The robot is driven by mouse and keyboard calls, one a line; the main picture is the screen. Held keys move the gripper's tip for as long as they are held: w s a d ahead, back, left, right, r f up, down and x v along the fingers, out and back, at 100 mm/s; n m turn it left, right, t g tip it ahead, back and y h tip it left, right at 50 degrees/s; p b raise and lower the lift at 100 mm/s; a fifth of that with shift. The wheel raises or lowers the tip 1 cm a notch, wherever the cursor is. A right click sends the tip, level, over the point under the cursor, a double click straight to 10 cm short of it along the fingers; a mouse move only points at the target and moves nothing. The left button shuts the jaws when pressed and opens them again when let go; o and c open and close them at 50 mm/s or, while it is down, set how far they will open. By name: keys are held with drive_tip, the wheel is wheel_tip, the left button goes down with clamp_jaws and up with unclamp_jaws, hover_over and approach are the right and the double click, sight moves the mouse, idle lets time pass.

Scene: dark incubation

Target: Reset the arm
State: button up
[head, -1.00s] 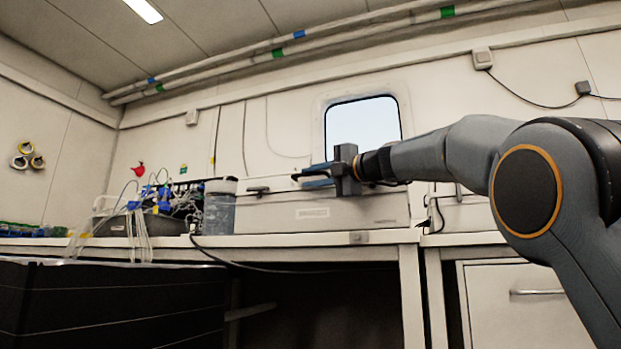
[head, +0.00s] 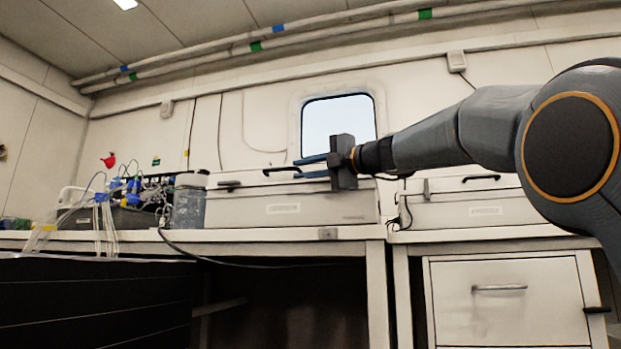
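My gripper (head: 312,167) is at the end of my arm, which reaches in from the right of the head view. Its two blue-grey fingers point left with a visible gap between them, and nothing shows in the gap. It appears in front of the white case (head: 285,208) and the lower edge of the window (head: 338,128). I cannot tell its exact distance from the case.
The white bench (head: 280,236) carries a clear jar (head: 189,207), tubing equipment (head: 125,205) and a second case (head: 470,208). A black box (head: 95,305) stands in front at the lower left. A drawer cabinet (head: 510,300) is at the lower right.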

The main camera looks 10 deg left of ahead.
drive_tip(key=s+a+f+m+g+h+p, duration=0.1)
drive_tip(key=s+f+m+g+h+p, duration=0.3)
drive_tip(key=s+f+m, duration=0.55)
drive_tip(key=s+a+f+m+g+h+p, duration=0.2)
drive_tip(key=s+f+m+h+p, duration=0.3)
drive_tip(key=s+f, duration=1)
drive_tip(key=s+d+f+m+g+h+p, duration=0.1)
drive_tip(key=s+d+f+m+h+p, duration=0.3)
drive_tip(key=s+d+f, duration=0.7)
drive_tip(key=s+d+f+m+g+h+p, duration=0.2)
drive_tip(key=s+d+f+m+p, duration=0.45)
drive_tip(key=s, duration=0.75)
drive_tip(key=d+r+m+h+p, duration=0.1)
drive_tip(key=d+r+m+p, duration=0.2)
drive_tip(key=d+r+p, duration=0.7)
drive_tip(key=d+r+m+p, duration=0.4)
drive_tip(key=d+r+p, duration=0.7)
drive_tip(key=p, duration=1.5)
wheel_tip(320, 180, up, 5)
drive_tip(key=shift+d+f+h, duration=0.1)
drive_tip(key=shift+d+h, duration=0.2)
drive_tip(key=shift+h, duration=0.1)
